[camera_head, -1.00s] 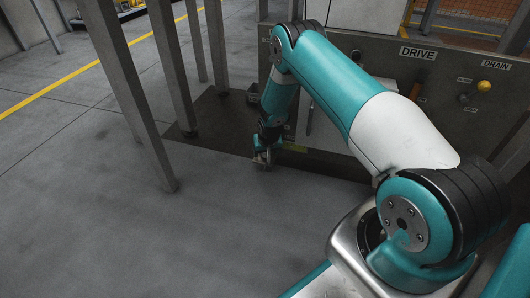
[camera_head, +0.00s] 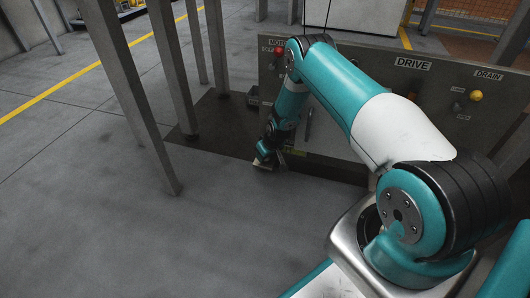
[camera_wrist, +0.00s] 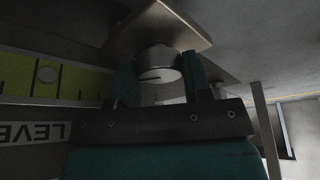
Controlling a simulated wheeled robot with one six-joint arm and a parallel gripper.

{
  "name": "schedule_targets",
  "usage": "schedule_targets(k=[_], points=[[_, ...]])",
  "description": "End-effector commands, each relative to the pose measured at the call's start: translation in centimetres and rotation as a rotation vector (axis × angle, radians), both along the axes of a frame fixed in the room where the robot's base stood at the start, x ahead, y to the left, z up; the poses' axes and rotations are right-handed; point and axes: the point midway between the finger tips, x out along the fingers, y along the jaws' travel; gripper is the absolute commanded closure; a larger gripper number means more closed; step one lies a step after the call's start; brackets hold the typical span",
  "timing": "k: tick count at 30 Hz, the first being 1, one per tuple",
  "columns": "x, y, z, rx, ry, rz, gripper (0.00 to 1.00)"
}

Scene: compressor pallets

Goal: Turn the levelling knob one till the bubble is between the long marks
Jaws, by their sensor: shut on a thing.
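The levelling knob (camera_wrist: 157,62) is a pale round knob with a dark slot, under a metal plate, in the wrist view. My gripper (camera_wrist: 160,78) has one finger on each side of it and is shut on it. In the head view my gripper (camera_head: 264,163) is low by the panel's foot, and the knob is hidden there.
An upside-down label (camera_wrist: 35,132) reading "LEVE" is partly cut off beside the vial. A grey panel (camera_head: 425,95) with DRIVE and DRAIN labels stands behind my arm. Metal posts (camera_head: 175,75) stand at the left. The floor in front is clear.

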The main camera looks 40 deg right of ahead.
Motion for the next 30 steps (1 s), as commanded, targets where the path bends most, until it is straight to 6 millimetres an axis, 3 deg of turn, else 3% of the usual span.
schedule_targets(k=[7,8,11,22,30], points=[[0.0,-0.1,0.0,-0.001,0.001,0.001,0.78],[0.0,-0.1,0.0,-0.001,0.001,0.001,0.53],[0.0,-0.1,0.0,-0.001,0.001,0.001,0.30],[0.0,0.0,0.4,-0.002,-0.001,0.000,0.30],[-0.3,0.1,3.1,-0.001,0.000,0.002,0.30]])
